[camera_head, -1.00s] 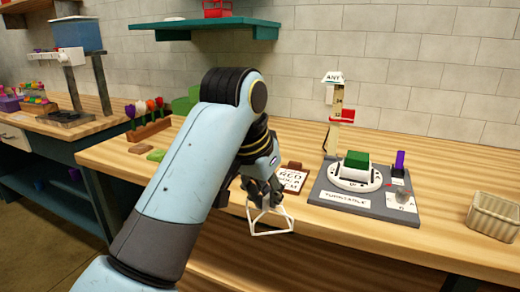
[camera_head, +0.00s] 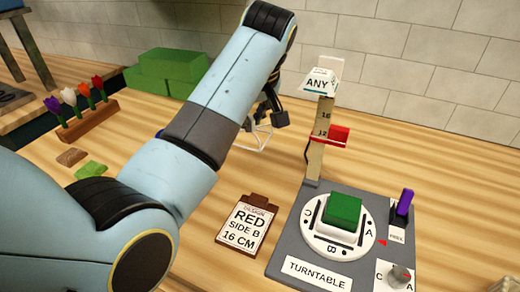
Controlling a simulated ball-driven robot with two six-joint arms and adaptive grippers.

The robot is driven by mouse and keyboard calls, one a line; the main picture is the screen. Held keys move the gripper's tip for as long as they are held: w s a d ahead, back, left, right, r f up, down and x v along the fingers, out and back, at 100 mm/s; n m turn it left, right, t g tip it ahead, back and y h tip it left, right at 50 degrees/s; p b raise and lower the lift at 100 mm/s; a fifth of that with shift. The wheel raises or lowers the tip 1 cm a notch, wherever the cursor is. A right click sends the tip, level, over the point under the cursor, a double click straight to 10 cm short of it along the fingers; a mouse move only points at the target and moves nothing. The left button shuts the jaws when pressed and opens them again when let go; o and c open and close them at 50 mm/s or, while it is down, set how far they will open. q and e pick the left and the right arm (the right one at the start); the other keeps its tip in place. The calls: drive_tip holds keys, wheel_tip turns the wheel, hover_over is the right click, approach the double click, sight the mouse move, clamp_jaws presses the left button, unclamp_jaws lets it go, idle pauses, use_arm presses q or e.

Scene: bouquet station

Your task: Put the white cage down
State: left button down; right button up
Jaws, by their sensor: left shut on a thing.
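The white cage (camera_head: 253,138) is a thin wire frame, seen in the head view behind my left forearm. My left gripper (camera_head: 267,113) is shut on the cage near its top. The cage is over the back part of the wooden table (camera_head: 430,157), left of the turntable's post. My arm hides part of it, and I cannot tell whether it touches the table. My right gripper is not in view.
The turntable base (camera_head: 290,240) holds a green block (camera_head: 342,209) and a post with a red slider (camera_head: 334,136). A design card (camera_head: 244,225) lies left of it. Green blocks (camera_head: 165,68) and a flower rack (camera_head: 88,121) stand back left. Bare table lies right of the post.

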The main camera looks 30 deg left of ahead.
use_arm(q)
wheel_tip(320, 180, down, 8)
drive_tip(key=shift+s+r+p, duration=0.1)
drive_tip(key=shift+s+p, duration=0.05)
drive_tip(key=shift+p, duration=0.15)
drive_tip(key=shift+f, duration=0.5)
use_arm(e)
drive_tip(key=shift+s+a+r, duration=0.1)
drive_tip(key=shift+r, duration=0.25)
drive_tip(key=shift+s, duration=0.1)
use_arm(q)
drive_tip(key=c, duration=1.4)
unclamp_jaws()
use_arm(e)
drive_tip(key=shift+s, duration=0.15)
